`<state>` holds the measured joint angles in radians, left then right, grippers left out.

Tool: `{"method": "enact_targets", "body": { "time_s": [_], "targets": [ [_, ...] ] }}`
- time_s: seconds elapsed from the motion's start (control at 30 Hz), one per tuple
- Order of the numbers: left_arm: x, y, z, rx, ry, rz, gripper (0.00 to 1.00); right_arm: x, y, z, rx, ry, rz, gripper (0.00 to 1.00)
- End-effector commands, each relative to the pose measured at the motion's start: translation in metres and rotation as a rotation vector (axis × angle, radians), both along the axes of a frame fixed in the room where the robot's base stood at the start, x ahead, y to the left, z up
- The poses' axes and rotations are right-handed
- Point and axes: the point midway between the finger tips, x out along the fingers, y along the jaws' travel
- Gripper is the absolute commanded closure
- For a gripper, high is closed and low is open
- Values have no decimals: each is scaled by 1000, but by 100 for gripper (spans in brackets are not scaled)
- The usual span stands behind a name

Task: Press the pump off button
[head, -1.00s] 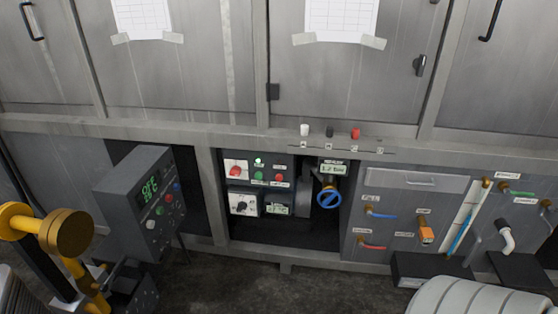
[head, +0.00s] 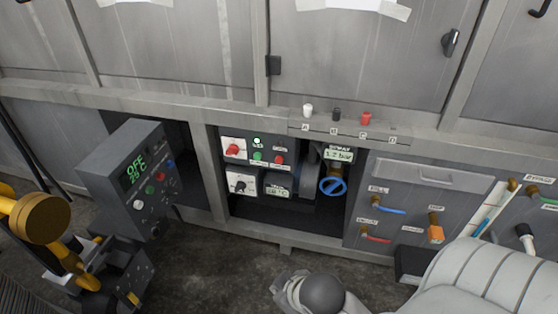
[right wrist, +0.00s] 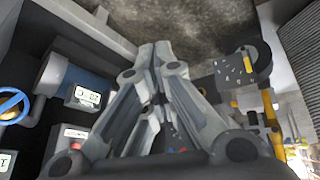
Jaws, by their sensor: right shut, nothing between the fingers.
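A control panel (head: 269,146) sits in the cabinet recess. On it are a green button (head: 257,156) and a red button (head: 279,159) side by side, with a lit green lamp (head: 257,141) above. A larger red knob (head: 232,149) is on a white plate to their left. The labels are too small to read. My right gripper (head: 284,287) is low in front of the cabinet, apart from the panel. In the right wrist view its fingers (right wrist: 155,50) are together and empty, and a red button (right wrist: 75,146) shows at lower left.
A blue valve wheel (head: 333,186) is right of the panel, under a pressure display (head: 339,154). A grey control box (head: 135,170) stands left of the recess. The floor before the recess is clear.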

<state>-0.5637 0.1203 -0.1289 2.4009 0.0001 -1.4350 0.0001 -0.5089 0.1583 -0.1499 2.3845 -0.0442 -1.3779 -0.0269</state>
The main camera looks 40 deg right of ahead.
Motion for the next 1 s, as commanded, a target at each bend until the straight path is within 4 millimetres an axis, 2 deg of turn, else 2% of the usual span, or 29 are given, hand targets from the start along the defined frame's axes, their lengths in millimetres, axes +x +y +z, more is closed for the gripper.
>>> {"method": "enact_targets", "body": {
  "time_s": [0.17, 0.3, 0.4, 0.5, 0.6, 0.7, 1.0],
  "targets": [
    [2, -1, -35, 7, 58, -1, 60, 91, -36, 8, -238, -195, 152, 100],
    [-2, 0, -69, 12, 102, -1, 60, 163, -68, 23, -457, -347, 300, 100],
    [-8, 1, -89, 16, 127, -3, 60, 202, -89, 36, -592, -426, 396, 100],
    [-13, 2, -105, 19, 146, -2, 60, 229, -105, 46, -691, -480, 472, 100],
    [-17, 2, -115, 20, 157, -3, 60, 245, -115, 52, -752, -510, 521, 100],
    [-19, 3, -119, 21, 161, -3, 60, 251, -119, 54, -779, -521, 543, 100],
    [-19, 3, -120, 21, 161, -3, 60, 251, -119, 53, -781, -524, 545, 100]
  ]
}}
